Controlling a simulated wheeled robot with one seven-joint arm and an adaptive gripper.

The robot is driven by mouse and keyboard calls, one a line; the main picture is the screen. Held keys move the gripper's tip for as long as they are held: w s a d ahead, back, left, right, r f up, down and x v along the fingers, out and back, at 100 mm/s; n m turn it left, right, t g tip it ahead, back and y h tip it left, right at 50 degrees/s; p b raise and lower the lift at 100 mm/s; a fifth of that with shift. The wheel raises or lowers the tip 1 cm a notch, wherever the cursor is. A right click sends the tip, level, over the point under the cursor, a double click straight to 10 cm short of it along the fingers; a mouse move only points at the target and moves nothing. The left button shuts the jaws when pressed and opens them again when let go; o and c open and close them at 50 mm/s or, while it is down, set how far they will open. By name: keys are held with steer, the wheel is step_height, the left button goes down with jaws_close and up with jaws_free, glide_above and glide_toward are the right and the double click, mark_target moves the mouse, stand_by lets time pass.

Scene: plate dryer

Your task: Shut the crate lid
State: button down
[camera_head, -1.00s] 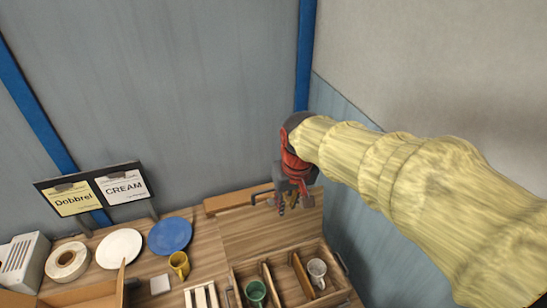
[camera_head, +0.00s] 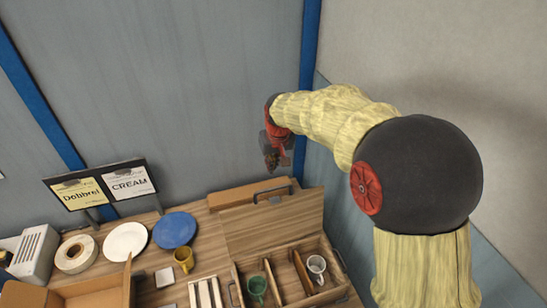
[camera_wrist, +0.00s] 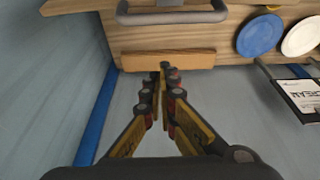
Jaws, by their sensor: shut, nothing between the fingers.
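The wooden crate (camera_head: 327,293) stands at the lower middle of the head view. Its lid (camera_head: 275,225) is open and tilts up at the back of the crate. A dark bar handle (camera_head: 272,192) sits near the lid's far edge, and it also shows at the top of the wrist view (camera_wrist: 172,16). My gripper (camera_head: 271,168) is shut and empty. It is above and behind the lid, near the back wall, apart from the handle. In the wrist view, the closed fingertips (camera_wrist: 165,68) overlap a brown wooden strip in the picture; contact cannot be told.
A green mug (camera_head: 257,287) and a white mug (camera_head: 317,266) stand in separate crate compartments. To the left are a yellow mug (camera_head: 184,259), a blue plate (camera_head: 175,230), a white plate (camera_head: 124,241) and an open carton (camera_head: 95,292). A sign stand (camera_head: 100,187) is behind. The right wall is close.

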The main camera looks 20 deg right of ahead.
steer(key=s+f, duration=0.1)
steer(key=s, duration=0.2)
steer(key=shift+s+f+p, duration=0.15)
steer(key=shift+f+p, duration=0.2)
steer(key=shift+f, duration=0.05)
steer(key=shift+s, duration=0.1)
steer(key=shift+b, duration=0.3)
